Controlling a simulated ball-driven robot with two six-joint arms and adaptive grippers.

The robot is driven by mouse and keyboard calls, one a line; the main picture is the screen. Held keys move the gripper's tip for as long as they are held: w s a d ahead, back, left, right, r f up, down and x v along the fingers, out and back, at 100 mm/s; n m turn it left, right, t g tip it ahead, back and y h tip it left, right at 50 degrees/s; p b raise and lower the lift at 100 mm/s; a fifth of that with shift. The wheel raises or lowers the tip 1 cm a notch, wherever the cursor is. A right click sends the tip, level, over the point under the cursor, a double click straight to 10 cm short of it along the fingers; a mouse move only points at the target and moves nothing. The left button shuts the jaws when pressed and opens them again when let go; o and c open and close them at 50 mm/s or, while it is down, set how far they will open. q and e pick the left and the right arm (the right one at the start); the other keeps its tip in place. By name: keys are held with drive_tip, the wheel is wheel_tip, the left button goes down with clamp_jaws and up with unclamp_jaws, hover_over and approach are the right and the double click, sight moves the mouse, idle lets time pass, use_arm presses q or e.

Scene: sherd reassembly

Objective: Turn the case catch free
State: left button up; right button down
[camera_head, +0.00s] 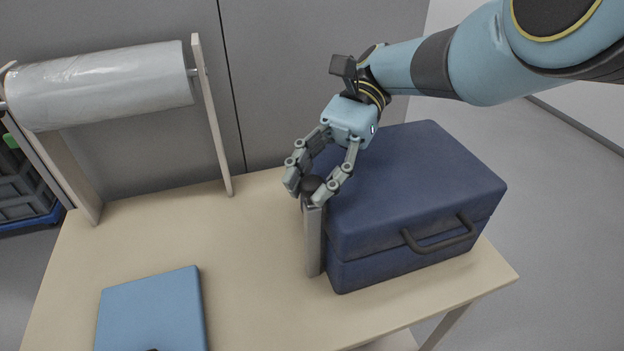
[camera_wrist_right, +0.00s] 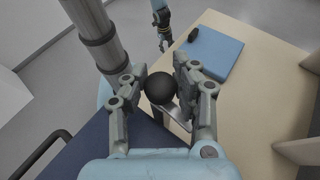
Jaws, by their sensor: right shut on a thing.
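The dark blue case (camera_head: 415,185) stands closed on the right of the table, with its dark handle (camera_head: 440,240) on the front. At its left side stands an upright grey catch bar (camera_head: 313,240) topped by a round black knob (camera_head: 312,186). My right gripper (camera_head: 318,188) reaches down from above and is shut on the knob. The wrist view shows the knob (camera_wrist_right: 160,88) between the two fingers. My left gripper (camera_wrist_right: 164,40) shows small at the top of the wrist view, apart from the case; its jaws are too small to read.
A light blue pad (camera_head: 152,312) lies at the front left of the table (camera_head: 255,265), with a small dark object (camera_wrist_right: 193,34) on it. A roll of clear film (camera_head: 105,85) hangs on a wooden stand at the back left. The table between pad and case is clear.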

drive_tip(key=c, duration=1)
unclamp_jaws()
drive_tip(key=shift+o, duration=0.2)
